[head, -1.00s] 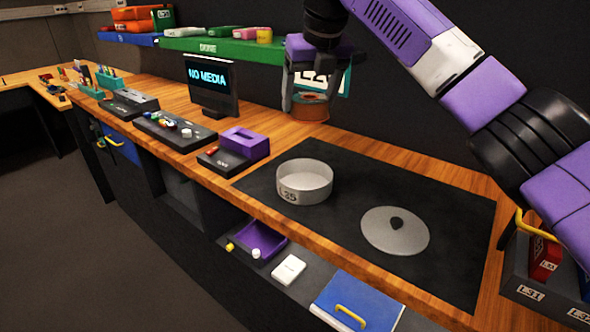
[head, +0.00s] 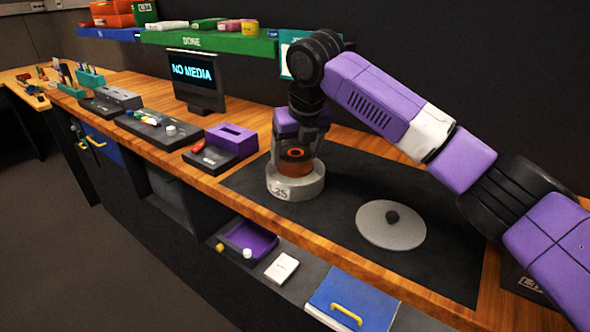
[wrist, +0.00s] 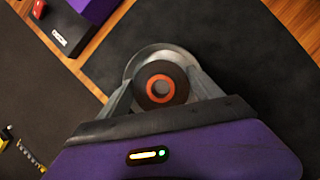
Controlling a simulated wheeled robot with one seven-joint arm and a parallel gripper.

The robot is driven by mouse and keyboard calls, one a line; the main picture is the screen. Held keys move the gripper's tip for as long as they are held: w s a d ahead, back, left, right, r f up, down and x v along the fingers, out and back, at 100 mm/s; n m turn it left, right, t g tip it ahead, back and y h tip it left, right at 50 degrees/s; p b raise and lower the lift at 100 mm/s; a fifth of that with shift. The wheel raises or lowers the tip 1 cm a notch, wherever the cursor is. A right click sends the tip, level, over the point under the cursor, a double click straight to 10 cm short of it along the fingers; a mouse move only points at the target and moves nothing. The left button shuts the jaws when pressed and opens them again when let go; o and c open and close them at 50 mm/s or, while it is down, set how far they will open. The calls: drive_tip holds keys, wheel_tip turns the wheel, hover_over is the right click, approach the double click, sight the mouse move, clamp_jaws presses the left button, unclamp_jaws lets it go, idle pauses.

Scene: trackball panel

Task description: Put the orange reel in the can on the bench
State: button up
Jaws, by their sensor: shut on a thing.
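The can (head: 296,188) is a low, round, light grey tub labelled L25, standing on the dark mat on the bench. In the wrist view the can's rim (wrist: 142,58) shows behind the reel. The orange reel (head: 295,155), dark with an orange ring around its hole in the wrist view (wrist: 162,85), is between the fingers of my gripper (head: 295,160). My gripper is shut on it and points down over the can. The reel is at or just above the can's rim; I cannot tell how far down it is. The can's inside is mostly hidden.
A grey round lid (head: 391,225) with a black knob lies on the mat to the right of the can. A purple and black box (head: 226,145) stands to the left. A screen (head: 197,82) and a green shelf (head: 205,40) are behind.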

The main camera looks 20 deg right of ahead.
sight(295, 182)
wheel_tip(295, 182, down, 4)
drive_tip(key=shift+f, duration=0.2)
drive_tip(key=o, duration=1.3)
drive_tip(key=v, duration=1.2)
drive_tip(key=shift+r+p, duration=0.1)
drive_tip(key=shift+p, duration=0.2)
